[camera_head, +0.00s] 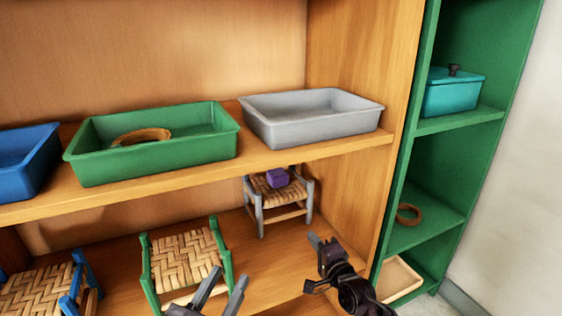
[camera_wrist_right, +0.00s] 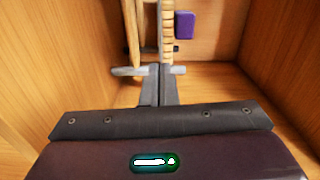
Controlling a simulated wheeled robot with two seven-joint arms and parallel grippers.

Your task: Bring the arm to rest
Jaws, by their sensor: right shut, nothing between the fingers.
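My right gripper (camera_head: 318,245) is shut and empty in front of the grey stool (camera_head: 261,213) on the lower shelf. In the right wrist view its fingers (camera_wrist_right: 158,78) are together, with the stool's woven seat edge just beyond them; whether they touch the stool I cannot tell. A purple block (camera_head: 277,178) sits on the grey stool's seat, and it also shows in the right wrist view (camera_wrist_right: 183,25). My left gripper (camera_head: 228,276) is at the bottom of the head view, fingers apart and empty, in front of the green stool (camera_head: 147,270).
The upper shelf holds a blue tray (camera_head: 38,168), a green tray (camera_head: 180,157) with a wooden ring, and a grey tray (camera_head: 315,133). A blue stool (camera_head: 75,290) stands lower left. The green cabinet (camera_head: 428,150) at right holds a teal lidded box (camera_head: 452,95) and a brown ring (camera_head: 408,221).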

